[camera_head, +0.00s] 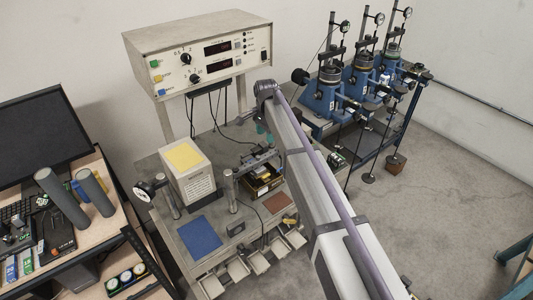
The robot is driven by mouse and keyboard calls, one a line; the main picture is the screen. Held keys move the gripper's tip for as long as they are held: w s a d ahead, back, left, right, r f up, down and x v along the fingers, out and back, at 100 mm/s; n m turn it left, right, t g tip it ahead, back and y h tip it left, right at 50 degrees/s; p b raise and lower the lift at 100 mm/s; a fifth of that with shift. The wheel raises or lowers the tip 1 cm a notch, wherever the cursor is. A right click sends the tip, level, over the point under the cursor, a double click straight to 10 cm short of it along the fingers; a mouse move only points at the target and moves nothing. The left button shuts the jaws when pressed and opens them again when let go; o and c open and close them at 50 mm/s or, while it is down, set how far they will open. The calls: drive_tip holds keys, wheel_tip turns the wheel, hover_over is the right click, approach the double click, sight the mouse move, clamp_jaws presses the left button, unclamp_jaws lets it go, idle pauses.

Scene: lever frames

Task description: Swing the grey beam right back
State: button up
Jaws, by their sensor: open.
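Three blue lever frames (322,97) stand in a row on a dark stand at the back right. Each has an upright post, a dial gauge and thin rods or weights hanging in front. A black round counterweight (300,76) sticks out left of the nearest frame. I cannot tell for sure which bar on these frames is the grey beam. My arm reaches from the lower right up to the middle. My gripper (263,130) seems to hang below the arm's far end, above the bench and left of the frames. It is small and partly hidden by my arm; it is open and apart from the frames.
A control box (200,52) stands on posts behind the bench. A cream block with a yellow top (184,157), a blue mat (199,236) and a small open box (262,185) are on the bench. A monitor (42,137) is at left. The right floor is mostly clear.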

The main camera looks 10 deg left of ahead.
sight(267, 155)
wheel_tip(267, 155, down, 11)
drive_tip(key=b, duration=1)
drive_tip(key=shift+b, duration=0.4)
drive_tip(key=shift+r, duration=0.1)
drive_tip(key=shift+c, duration=0.2)
clamp_jaws()
